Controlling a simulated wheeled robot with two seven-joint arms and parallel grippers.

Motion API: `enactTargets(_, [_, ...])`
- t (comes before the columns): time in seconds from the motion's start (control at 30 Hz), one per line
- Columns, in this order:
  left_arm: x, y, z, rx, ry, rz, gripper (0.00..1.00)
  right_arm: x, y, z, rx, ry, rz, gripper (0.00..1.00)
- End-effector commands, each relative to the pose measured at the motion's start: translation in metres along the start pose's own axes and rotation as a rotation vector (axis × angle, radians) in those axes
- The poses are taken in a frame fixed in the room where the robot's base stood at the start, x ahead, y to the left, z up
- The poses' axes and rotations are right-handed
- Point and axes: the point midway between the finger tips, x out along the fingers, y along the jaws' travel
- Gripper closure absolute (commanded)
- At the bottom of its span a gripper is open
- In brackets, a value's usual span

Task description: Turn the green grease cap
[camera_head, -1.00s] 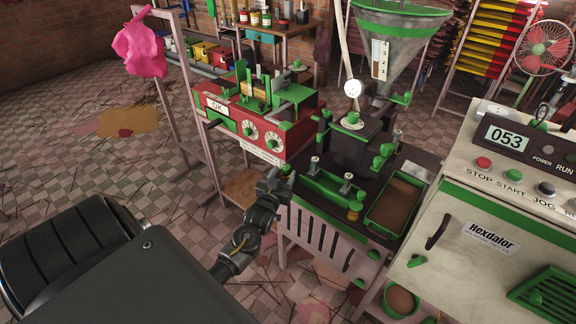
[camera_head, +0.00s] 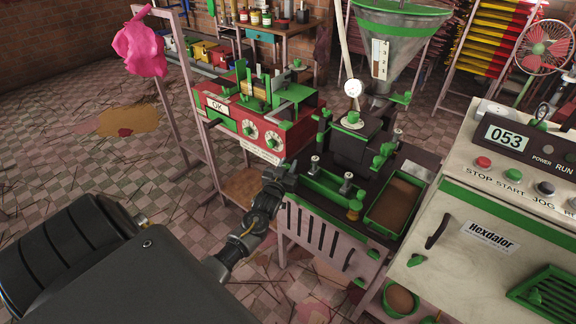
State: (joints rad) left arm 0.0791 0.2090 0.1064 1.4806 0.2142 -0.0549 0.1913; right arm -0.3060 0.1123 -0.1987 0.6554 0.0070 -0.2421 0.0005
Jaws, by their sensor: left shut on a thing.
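My left gripper (camera_head: 283,172) is at the left front edge of the extruder (camera_head: 352,152), left of the green trough. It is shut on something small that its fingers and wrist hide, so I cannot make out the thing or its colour. A green cap on a brass fitting (camera_head: 355,208) shows at the extruder's front, right of my gripper and apart from it. Several other green knobs are on the machine, and I cannot tell for sure which is the grease cap. My right gripper is out of view.
A brown-filled green tray (camera_head: 393,203) lies on the extruder's right side. The cream control cabinet (camera_head: 480,220) reads 053 and stands at the right. A red machine (camera_head: 262,125) with dials is behind my gripper. The tiled floor (camera_head: 90,180) at the left is mostly open.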

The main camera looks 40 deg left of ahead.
Motion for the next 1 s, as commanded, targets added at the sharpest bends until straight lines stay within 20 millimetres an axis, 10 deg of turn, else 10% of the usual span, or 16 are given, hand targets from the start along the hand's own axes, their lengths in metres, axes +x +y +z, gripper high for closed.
enactTargets(1.0, [-0.002, 0.007, 0.004, 0.006, -0.001, 0.581, 0.96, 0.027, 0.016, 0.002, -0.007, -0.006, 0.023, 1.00])
